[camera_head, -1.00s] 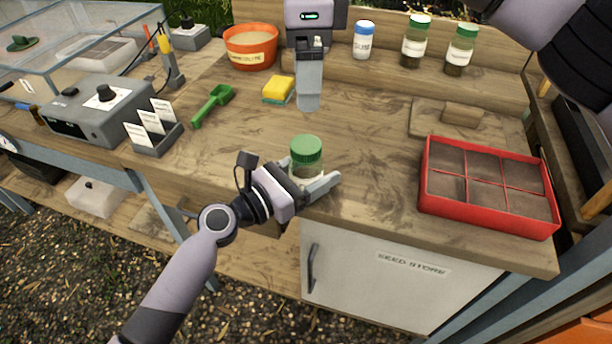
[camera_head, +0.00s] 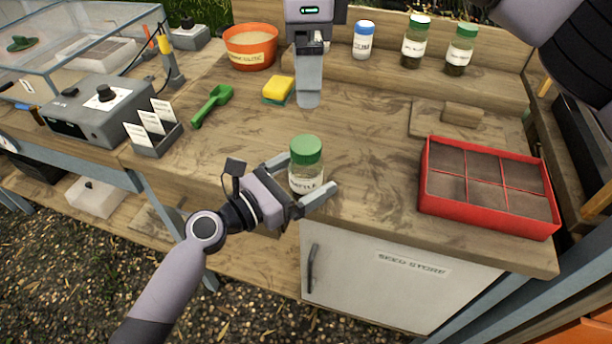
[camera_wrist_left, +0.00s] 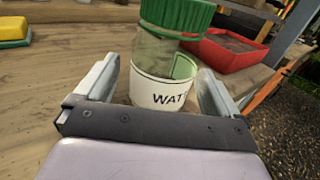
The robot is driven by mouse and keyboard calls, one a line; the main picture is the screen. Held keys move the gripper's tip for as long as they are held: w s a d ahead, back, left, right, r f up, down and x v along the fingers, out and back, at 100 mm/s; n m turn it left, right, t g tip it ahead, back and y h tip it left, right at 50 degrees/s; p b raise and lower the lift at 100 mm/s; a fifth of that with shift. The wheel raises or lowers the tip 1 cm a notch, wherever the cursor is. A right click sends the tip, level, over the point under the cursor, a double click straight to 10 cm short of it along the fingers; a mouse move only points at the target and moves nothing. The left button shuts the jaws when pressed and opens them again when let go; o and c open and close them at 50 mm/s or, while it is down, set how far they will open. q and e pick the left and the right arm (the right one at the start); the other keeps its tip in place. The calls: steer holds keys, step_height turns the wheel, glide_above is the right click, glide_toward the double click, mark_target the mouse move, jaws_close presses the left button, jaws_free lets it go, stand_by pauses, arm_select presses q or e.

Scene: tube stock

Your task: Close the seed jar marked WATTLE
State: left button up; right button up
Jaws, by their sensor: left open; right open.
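The seed jar (camera_head: 305,172) stands upright near the bench's front edge, with its green lid (camera_head: 306,150) on top. In the left wrist view the jar (camera_wrist_left: 160,75) carries a white label that begins "WAT", and the green lid (camera_wrist_left: 176,14) sits on its mouth. I cannot tell how tightly the lid sits. My left gripper (camera_head: 304,180) is open, with one finger on each side of the jar's lower part; a gap shows beside the right finger. My right gripper (camera_head: 308,95) is open, points down behind the jar and holds nothing.
A red seed tray (camera_head: 490,215) stands to the right. A yellow and green sponge (camera_head: 278,90), a green scoop (camera_head: 212,104) and a card holder (camera_head: 155,140) lie left and behind. Other jars (camera_head: 414,42) stand on the back shelf. The bench between jar and tray is clear.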

mark_target(292, 183)
arm_select(q)
steer(key=shift+v, duration=2.55)
